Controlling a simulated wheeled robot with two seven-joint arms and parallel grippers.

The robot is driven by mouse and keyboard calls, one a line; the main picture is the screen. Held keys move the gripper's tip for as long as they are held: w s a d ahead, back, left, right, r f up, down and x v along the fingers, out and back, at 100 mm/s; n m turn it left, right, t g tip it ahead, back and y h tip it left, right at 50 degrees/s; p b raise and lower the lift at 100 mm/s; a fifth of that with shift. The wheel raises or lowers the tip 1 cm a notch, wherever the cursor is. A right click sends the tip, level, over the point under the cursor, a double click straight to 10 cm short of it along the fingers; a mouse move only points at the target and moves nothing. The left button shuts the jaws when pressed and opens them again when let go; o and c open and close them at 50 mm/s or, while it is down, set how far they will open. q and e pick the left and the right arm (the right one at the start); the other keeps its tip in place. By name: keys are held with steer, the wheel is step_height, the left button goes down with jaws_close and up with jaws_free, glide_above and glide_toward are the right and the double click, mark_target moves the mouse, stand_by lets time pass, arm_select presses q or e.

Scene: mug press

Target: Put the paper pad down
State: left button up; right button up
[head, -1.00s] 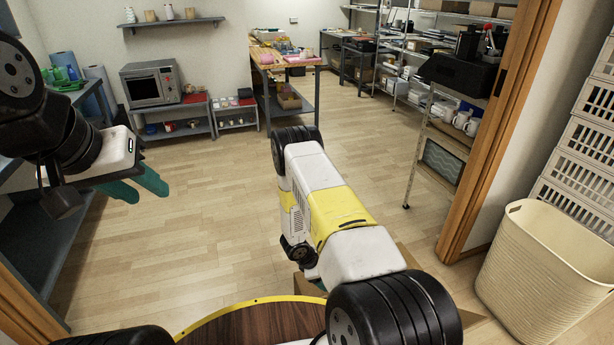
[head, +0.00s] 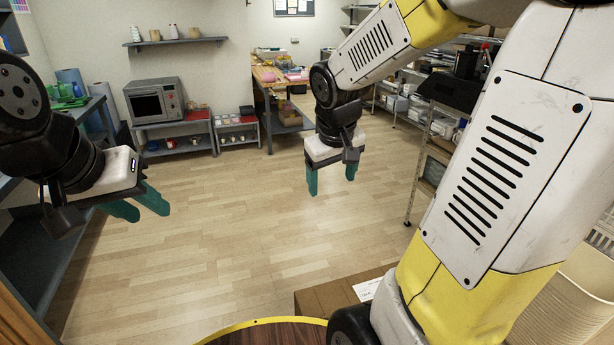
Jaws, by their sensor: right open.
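I cannot make out a paper pad in the head view. My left gripper (head: 150,214) is at the left, with its two teal fingers apart and nothing seen between them. My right gripper (head: 332,186) hangs fingers down near the middle of the view. Its teal fingers are spread, and floor shows between them. The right arm hides much of the right side.
A cardboard box (head: 325,299) with a white paper or label (head: 368,288) on it is at the bottom centre. A microwave (head: 155,101) stands on a low shelf at the back left. A wire shelf (head: 417,190) stands at the right. The middle floor is clear.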

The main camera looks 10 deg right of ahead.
steer(key=s+a+r+m+t+y, duration=0.1)
steer(key=s+a+r, duration=0.2)
steer(key=s, duration=0.3)
steer(key=s+a+r+t+y, duration=0.1)
steer(key=s+a+r+y, duration=0.1)
steer(key=s, duration=0.3)
steer(key=shift+s+a+r+m, duration=0.4)
steer(key=shift+a+r, duration=0.15)
steer(key=shift+r, duration=0.3)
